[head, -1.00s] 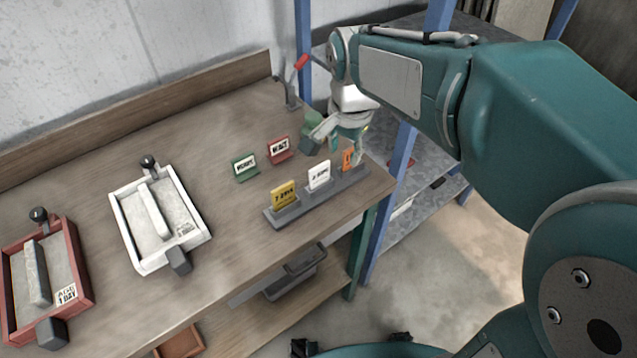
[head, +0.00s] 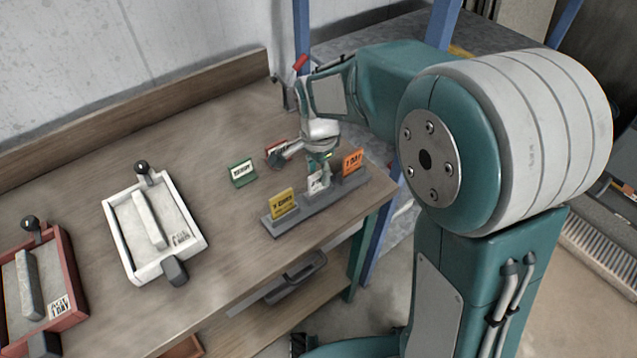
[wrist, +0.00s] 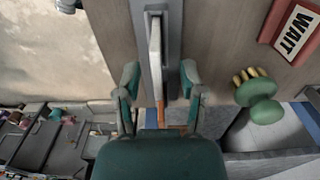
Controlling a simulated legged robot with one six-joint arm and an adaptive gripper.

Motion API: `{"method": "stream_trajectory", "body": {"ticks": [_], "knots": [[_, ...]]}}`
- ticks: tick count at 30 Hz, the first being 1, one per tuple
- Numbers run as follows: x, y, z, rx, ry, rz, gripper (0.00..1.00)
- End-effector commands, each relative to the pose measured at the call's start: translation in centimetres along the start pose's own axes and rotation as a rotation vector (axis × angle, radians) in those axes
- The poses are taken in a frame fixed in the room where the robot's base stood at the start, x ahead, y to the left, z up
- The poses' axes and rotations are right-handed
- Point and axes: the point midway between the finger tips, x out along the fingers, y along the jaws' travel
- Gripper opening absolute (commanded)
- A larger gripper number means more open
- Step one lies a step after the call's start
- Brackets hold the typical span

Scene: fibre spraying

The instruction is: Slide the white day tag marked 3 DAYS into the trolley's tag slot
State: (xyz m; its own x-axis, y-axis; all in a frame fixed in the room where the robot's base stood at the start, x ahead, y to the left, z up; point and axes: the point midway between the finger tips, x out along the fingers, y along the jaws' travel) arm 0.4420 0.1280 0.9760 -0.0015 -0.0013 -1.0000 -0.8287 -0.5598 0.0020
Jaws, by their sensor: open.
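The white day tag (head: 318,181) stands in the grey tag rack (head: 325,204), between the yellow tag (head: 283,203) and the orange tag (head: 353,161). My gripper (head: 318,172) is over the white tag and hides part of it, so its marking is hard to read. In the wrist view, my gripper (wrist: 160,78) is open. Its two fingers are on either side of the white tag (wrist: 155,60), which shows edge-on, with gaps visible. I cannot make out the trolley's tag slot in any view.
A green sign (head: 243,171) and a red sign (head: 275,152) stand behind the rack. A white tray (head: 118,222) and a red tray (head: 75,285) are on the left of the bench. Blue posts (head: 372,240) stand by the bench's right end.

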Motion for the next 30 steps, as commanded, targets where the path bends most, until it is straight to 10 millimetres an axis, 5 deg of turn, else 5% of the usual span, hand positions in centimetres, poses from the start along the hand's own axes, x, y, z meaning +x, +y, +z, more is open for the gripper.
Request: {"method": "stream_trajectory", "body": {"ticks": [6, 13, 14, 17, 30], "knots": [[2.7, 0.1, 0.1, 0.000, 0.000, 0.001, 0.51], [2.9, 0.1, 0.1, 0.000, 0.000, -0.001, 0.51], [2.9, 0.1, 0.1, 0.000, 0.000, -0.001, 0.47], [2.9, 0.1, 0.1, 0.000, 0.000, -0.001, 0.02], [2.8, 0.1, 0.1, 0.000, 0.000, -0.001, 0.00]]}}
